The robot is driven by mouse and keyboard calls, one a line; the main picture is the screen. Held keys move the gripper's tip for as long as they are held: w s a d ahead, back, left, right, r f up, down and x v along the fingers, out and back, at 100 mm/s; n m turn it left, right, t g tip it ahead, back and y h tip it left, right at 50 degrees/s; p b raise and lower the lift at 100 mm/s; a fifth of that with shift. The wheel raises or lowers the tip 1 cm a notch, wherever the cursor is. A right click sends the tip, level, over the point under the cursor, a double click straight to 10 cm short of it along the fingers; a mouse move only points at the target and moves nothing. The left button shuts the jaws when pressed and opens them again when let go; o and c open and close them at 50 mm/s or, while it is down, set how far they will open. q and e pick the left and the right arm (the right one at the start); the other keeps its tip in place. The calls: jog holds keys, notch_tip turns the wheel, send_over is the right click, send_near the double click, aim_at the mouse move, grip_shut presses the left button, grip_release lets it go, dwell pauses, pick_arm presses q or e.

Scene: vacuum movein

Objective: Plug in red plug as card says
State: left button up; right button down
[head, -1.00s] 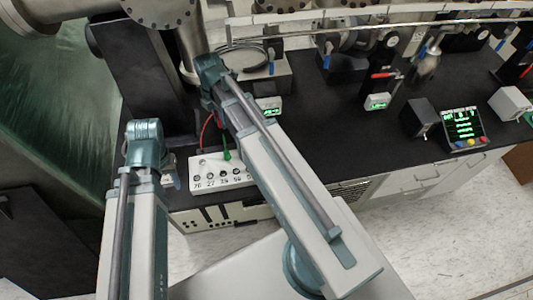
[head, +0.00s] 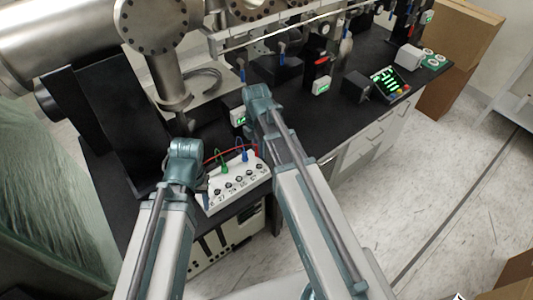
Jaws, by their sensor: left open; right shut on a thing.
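A white socket panel (head: 240,186) with numbered holes along its front stands on the black bench. A green plug (head: 224,167) and a blue plug (head: 244,154) stand upright in it. A red cable (head: 226,149) arcs behind them and passes out of sight behind my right arm. My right gripper (head: 256,103) is beyond the panel, to its upper right; it is shut on what seems to be the red plug, which my arm hides. My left gripper (head: 200,180) is open at the panel's left end. I cannot make out a card.
A dark screen with green writing and coloured buttons (head: 390,82) stands at the right, beside a black box (head: 358,87). Small green displays (head: 321,86) sit along the bench. Steel pipework (head: 155,35) fills the back left. Bare black bench (head: 305,118) lies right of my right arm.

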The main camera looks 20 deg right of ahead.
jog(key=shift+d+r+p, duration=0.1)
jog(key=shift+r+p, duration=0.2)
pick_arm(q)
jog(key=shift+d+r, duration=0.1)
jog(key=shift+r, duration=0.2)
jog(key=shift+f, duration=0.15)
pick_arm(e)
jog(key=shift+f, duration=0.2)
pick_arm(q)
notch_tip(320, 180, down, 5)
jog(key=b, duration=0.5)
pick_arm(e)
notch_tip(320, 180, down, 5)
jog(key=shift+r, duration=0.1)
pick_arm(q)
jog(key=shift+f+b, duration=1.05)
jog(key=shift+b, duration=0.25)
pick_arm(e)
jog(key=shift+f, duration=1.15)
jog(key=c, duration=0.5)
grip_release()
pick_arm(q)
jog(key=shift+r, duration=0.1)
pick_arm(e)
jog(key=shift+r, duration=0.1)
notch_tip(320, 180, up, 14)
jog(key=p, duration=1.4)
pick_arm(q)
notch_tip(320, 180, up, 14)
